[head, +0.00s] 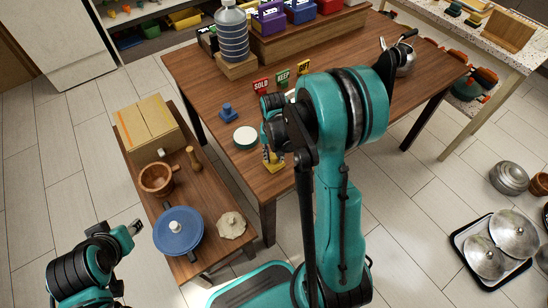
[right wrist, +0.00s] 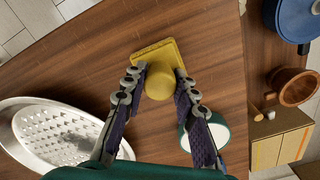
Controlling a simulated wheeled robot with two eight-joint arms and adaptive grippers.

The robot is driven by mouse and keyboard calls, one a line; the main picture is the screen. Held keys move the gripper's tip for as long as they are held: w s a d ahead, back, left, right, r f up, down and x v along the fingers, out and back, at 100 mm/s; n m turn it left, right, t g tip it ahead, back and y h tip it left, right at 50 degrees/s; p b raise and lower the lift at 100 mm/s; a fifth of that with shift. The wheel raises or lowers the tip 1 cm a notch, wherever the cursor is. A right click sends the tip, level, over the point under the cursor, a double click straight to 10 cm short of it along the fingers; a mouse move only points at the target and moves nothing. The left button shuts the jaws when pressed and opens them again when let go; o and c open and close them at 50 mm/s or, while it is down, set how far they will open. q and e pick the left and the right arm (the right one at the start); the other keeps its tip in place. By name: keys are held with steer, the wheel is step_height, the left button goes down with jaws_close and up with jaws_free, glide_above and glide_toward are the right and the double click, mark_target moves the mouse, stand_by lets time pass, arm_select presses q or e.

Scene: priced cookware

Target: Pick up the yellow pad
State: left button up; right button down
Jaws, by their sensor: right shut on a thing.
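The yellow pad (right wrist: 158,54) has a square base and a round knob. In the right wrist view its knob sits between the fingers of my right gripper (right wrist: 160,88), which is shut on it. In the head view the pad (head: 273,161) shows below the right gripper, near the table's front corner. My right arm hides much of that gripper there. I cannot tell whether the pad touches the wooden table (head: 205,88). My left gripper (head: 134,228) is at the lower left, away from the pad; its finger opening is unclear.
A white-topped round container (head: 245,136) stands close by the pad, with a blue stamp-like object (head: 228,112) behind. A metal grater (right wrist: 62,130) lies on the table. A lower bench (head: 190,222) holds a blue lidded pot (head: 178,231) and wooden bowl (head: 157,178).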

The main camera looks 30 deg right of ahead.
mark_target(274, 155)
step_height(274, 155, up, 4)
steer(key=shift+r+p, duration=0.15)
steer(key=shift+p, duration=0.85)
steer(key=w+a+r+p, duration=0.2)
steer(key=a+r, duration=0.4)
steer(key=a, duration=0.5)
steer(key=shift+w+a+r+p, duration=0.15)
steer(key=shift+w+a+p, duration=0.1)
steer(key=shift+p, duration=0.35)
